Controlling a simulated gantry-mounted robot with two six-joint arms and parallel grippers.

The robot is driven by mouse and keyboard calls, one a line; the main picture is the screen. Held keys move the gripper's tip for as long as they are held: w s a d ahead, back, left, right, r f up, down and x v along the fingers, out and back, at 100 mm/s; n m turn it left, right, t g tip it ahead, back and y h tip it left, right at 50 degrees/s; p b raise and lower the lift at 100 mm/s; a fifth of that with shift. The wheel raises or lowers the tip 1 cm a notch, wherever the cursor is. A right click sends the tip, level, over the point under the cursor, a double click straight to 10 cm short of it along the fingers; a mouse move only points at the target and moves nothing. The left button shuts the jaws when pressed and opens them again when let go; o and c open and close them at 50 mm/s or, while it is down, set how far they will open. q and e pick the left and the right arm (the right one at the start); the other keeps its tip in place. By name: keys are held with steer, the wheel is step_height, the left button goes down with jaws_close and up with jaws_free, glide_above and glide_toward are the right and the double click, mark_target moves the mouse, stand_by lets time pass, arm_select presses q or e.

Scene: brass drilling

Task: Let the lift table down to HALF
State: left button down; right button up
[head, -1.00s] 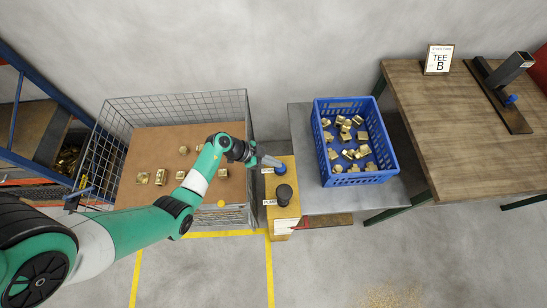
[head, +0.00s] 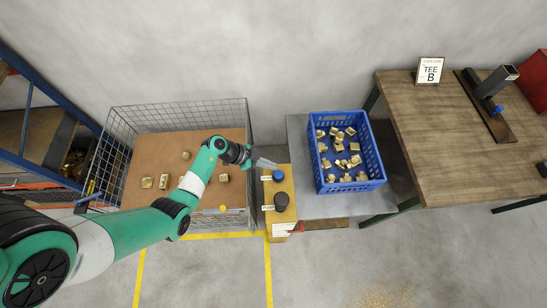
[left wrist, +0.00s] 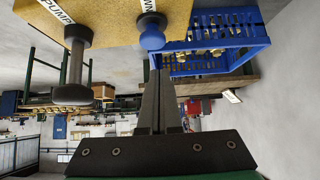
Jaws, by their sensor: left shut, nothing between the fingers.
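A yellow control box (head: 284,214) carries a blue knob (head: 278,177) and a larger black knob (head: 282,201), each with a small white label. The left wrist view also shows the blue knob (left wrist: 152,36) and the black knob (left wrist: 76,70); the label by the black one seems to read PUMP. A grey-topped table (head: 298,140) stands right of the box; I cannot tell for certain that it is the lift table, nor its height. My left gripper (head: 272,165) is shut and empty, its tip close to the blue knob; contact is unclear. My right gripper is not seen.
A blue crate (head: 362,190) of brass parts stands on the grey top. A wire cage (head: 180,111) with a brown board and several brass parts stands left. A wooden bench (head: 440,130) with a TEE B card (head: 430,70) is at right. Floor in front is clear.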

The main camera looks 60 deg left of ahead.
arm_select(q)
steer(key=p+v, duration=0.2)
steer(key=v, duration=0.6)
steer(key=shift+d+r, duration=0.1)
steer(key=shift+r, duration=0.05)
stand_by(0.5)
